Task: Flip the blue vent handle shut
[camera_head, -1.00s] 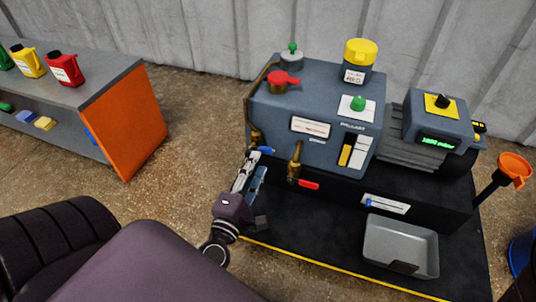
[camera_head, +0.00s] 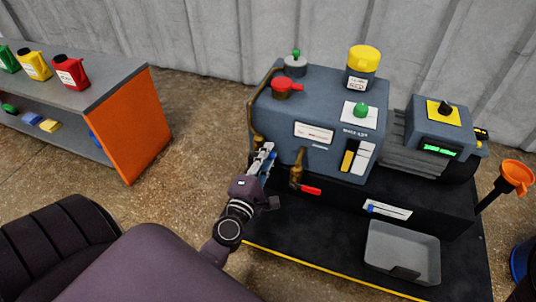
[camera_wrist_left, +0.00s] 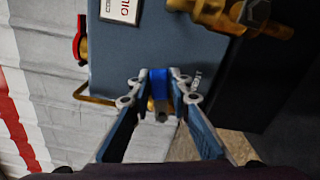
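The blue vent handle (camera_wrist_left: 158,84) shows in the left wrist view between the fingertips of my left gripper (camera_wrist_left: 160,80). The fingertips are close together and seem to touch it on both sides. There the gripper mostly hides the handle. A brass fitting (camera_wrist_left: 161,104) shows just below the handle in the wrist view. My right gripper is not in view.
A brass valve (camera_head: 297,168) with a red handle (camera_head: 312,191) stands close to the right of my left gripper. A grey tray (camera_head: 402,243) sits on the black base at the front right. An orange-ended shelf (camera_head: 130,125) stands at the left, with open floor between.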

